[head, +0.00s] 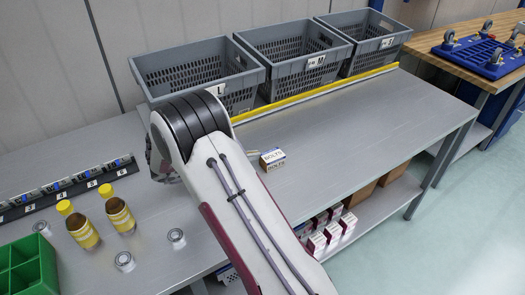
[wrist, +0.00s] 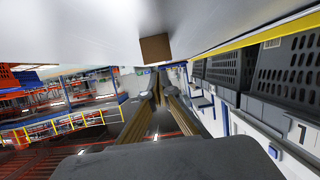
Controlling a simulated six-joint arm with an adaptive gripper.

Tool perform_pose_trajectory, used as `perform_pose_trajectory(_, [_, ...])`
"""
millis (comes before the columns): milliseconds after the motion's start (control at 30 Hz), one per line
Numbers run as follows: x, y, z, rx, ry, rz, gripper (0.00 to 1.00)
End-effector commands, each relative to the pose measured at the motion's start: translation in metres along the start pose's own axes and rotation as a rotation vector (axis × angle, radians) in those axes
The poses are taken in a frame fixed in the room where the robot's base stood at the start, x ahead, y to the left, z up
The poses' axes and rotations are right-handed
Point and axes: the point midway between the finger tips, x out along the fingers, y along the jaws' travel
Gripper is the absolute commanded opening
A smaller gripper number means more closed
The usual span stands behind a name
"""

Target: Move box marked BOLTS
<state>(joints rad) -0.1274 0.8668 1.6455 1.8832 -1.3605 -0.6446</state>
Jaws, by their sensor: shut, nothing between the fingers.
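The box marked BOLTS (head: 272,159) is small, with a white label with dark lettering. It lies on the grey table just right of my arm in the head view. A small brown box (wrist: 155,48) shows above the fingers in the wrist view, against a pale surface; its marking cannot be read there. My gripper (wrist: 159,88) is shut and empty in the wrist view, its two fingers together and apart from the brown box. In the head view my arm hides most of the gripper.
Grey crates marked L (head: 198,72), M (head: 292,58) and S (head: 364,40) stand behind a yellow strip (head: 315,93). The table right of the box is clear.

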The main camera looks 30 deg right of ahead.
Motion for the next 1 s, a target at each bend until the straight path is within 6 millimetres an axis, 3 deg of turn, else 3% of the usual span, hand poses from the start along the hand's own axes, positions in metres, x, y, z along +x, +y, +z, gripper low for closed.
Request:
perform_pose_trajectory(333, [-0.039,-0.001,0.015,0.000,-0.001,-0.002,0.00])
perform_pose_trajectory(767, [-0.046,0.000,0.017,0.000,0.000,0.000,0.00])
perform_pose_trajectory(800, [-0.046,0.000,0.017,0.000,0.000,0.000,0.03])
perform_pose_trajectory(1000, [-0.041,0.001,0.015,0.003,0.000,0.008,0.55])
